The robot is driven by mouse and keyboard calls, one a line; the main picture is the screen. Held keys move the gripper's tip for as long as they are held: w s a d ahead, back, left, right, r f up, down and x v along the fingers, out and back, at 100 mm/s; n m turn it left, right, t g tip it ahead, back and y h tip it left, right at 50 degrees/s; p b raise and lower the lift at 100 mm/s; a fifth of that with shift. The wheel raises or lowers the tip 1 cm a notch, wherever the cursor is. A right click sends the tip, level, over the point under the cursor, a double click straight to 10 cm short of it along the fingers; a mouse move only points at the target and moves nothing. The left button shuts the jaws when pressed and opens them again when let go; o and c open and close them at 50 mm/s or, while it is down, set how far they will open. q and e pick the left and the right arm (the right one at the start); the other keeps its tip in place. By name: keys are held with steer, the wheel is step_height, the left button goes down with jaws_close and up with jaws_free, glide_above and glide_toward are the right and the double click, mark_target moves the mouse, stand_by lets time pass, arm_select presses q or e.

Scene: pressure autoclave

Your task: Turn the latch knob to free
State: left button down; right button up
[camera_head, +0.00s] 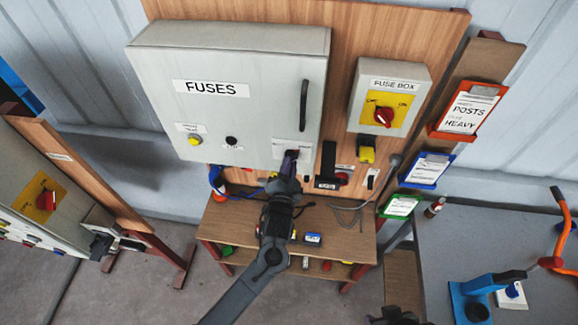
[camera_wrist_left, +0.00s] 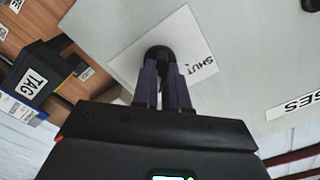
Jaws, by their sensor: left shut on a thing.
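The latch knob is a black round knob (camera_wrist_left: 158,56) on a white label plate (camera_wrist_left: 190,48) reading "SHUT". The plate sits at the lower right of the grey FUSES cabinet door (camera_head: 230,120). My left gripper (camera_head: 290,158) reaches up to this corner and covers the knob in the head view. In the left wrist view its two purple fingers (camera_wrist_left: 163,82) are shut on the knob, one on each side. The knob's pointing direction is hidden. A dark shape at the bottom edge of the head view looks like my right gripper (camera_head: 395,316); its fingers cannot be made out.
The cabinet's black handle (camera_head: 304,101) is above the knob. A fuse box (camera_head: 388,95) with a red switch (camera_head: 383,117) is to the right. A black tagged block (camera_wrist_left: 40,78) hangs near the gripper. A wooden bench (camera_head: 340,240) stands below; a grey table (camera_head: 480,240) is at right.

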arm_select(q)
steer(key=c, duration=1.2)
jaws_free()
steer(key=shift+o, duration=0.2)
steer(key=s+a+b, duration=0.1)
steer(key=s+b, duration=0.1)
steer(key=s, duration=0.8)
steer(key=shift+s+a, duration=0.25)
steer(key=shift+s, duration=0.15)
